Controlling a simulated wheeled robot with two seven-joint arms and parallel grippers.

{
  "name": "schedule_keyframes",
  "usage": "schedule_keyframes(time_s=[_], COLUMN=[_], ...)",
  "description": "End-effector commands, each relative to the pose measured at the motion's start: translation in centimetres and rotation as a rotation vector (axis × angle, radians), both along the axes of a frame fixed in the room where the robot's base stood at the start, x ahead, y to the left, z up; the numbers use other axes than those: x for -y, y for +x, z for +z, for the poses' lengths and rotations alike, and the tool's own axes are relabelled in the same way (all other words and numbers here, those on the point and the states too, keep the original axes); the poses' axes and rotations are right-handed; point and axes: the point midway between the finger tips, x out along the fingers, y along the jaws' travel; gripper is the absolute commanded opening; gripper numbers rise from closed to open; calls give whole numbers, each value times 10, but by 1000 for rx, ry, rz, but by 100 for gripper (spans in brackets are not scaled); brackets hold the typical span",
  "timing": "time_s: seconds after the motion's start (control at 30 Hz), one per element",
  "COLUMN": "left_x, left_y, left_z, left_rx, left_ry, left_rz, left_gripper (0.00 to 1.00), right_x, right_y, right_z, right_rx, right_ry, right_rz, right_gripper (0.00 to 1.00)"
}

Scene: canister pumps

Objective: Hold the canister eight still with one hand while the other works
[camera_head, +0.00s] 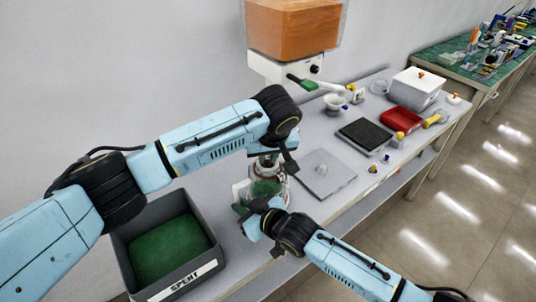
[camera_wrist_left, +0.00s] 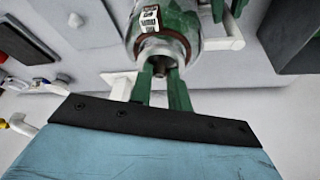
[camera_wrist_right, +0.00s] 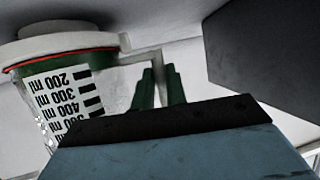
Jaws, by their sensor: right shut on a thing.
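A clear canister (camera_head: 268,184) with green contents stands on the table, near the middle of the head view. In the right wrist view its side (camera_wrist_right: 72,95) shows a millilitre scale, and a white handle (camera_wrist_right: 157,65) sticks out. My right gripper (camera_head: 243,208) is low beside the canister, its green fingers shut on that handle. My left gripper (camera_head: 266,158) is above the canister. In the left wrist view its fingers (camera_wrist_left: 161,85) stand apart with the metal neck (camera_wrist_left: 161,55) just beyond and between their tips. Whether they touch it I cannot tell. The canister's number is not readable.
A grey bin (camera_head: 118,250) marked SPENT, with a green bottom, stands left. A bare grey plate (camera_head: 325,173) lies right of the canister. Beyond it are a black pad (camera_head: 364,133), a red tray (camera_head: 402,120), a white box (camera_head: 417,90) and an orange tank (camera_head: 294,28).

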Motion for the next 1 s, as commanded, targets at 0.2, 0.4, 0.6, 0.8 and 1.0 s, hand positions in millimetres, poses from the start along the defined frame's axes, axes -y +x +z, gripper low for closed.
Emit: schedule_keyframes(time_s=[0.2,0.4,0.6,0.8,1.0], left_x=[0,0,0,0,0], left_y=[0,0,0,0,0], left_z=[0,0,1,3,5], left_rx=[0,0,0,1,1], left_ry=[0,0,0,0,-1], left_rz=[0,0,0,0,0], left_gripper=[11,0,0,0,0], right_x=[0,0,0,0,0], right_y=[0,0,0,0,0], right_z=[0,0,0,0,0], right_rx=[0,0,0,0,0], right_ry=[-1,-1,-1,-1,-1], right_rz=[-1,-1,-1,-1,-1], right_gripper=[0,0,0,0,0])
